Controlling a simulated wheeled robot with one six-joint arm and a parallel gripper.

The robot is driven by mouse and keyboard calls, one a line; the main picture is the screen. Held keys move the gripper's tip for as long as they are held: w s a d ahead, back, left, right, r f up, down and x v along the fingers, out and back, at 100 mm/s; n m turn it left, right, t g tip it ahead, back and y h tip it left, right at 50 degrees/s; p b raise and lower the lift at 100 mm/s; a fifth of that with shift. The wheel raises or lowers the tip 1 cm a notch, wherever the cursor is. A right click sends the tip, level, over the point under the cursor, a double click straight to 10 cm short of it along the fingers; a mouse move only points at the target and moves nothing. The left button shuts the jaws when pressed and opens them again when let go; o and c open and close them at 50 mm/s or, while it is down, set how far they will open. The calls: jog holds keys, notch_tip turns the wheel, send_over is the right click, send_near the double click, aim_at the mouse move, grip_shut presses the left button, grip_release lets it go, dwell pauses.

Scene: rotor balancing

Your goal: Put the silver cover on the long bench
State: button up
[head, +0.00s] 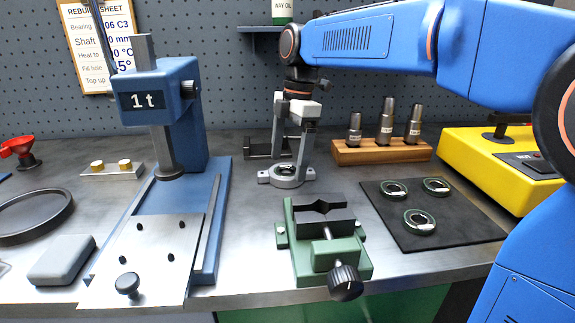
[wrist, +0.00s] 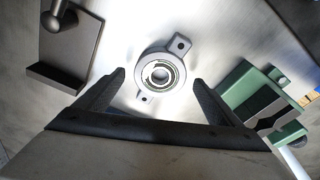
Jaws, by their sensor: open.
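The silver cover (head: 287,177) is a round grey housing with two lugs and a bearing ring in its middle. It lies flat on the steel bench top (head: 250,215), behind the green vise. In the wrist view the cover (wrist: 161,73) is near the centre, beyond and between the two fingers. My gripper (head: 290,155) points down above the cover with its fingers apart. In the wrist view my gripper (wrist: 159,80) is open with nothing held, and the fingertips stand on either side of the cover. Whether they touch it cannot be told.
The green vise (head: 322,250) stands in front of the cover. The blue press (head: 160,85) is to the left. A dark bracket (head: 262,150) sits just behind. A wooden block (head: 380,152) with metal plugs, a black mat (head: 440,230) with rings and a yellow unit (head: 480,160) are right.

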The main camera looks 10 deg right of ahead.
notch_tip(320, 180, up, 10)
jog(key=d, duration=0.1)
jog(key=shift+w+d, duration=0.2)
jog(key=shift+w, duration=0.05)
jog(key=shift+f, duration=0.1)
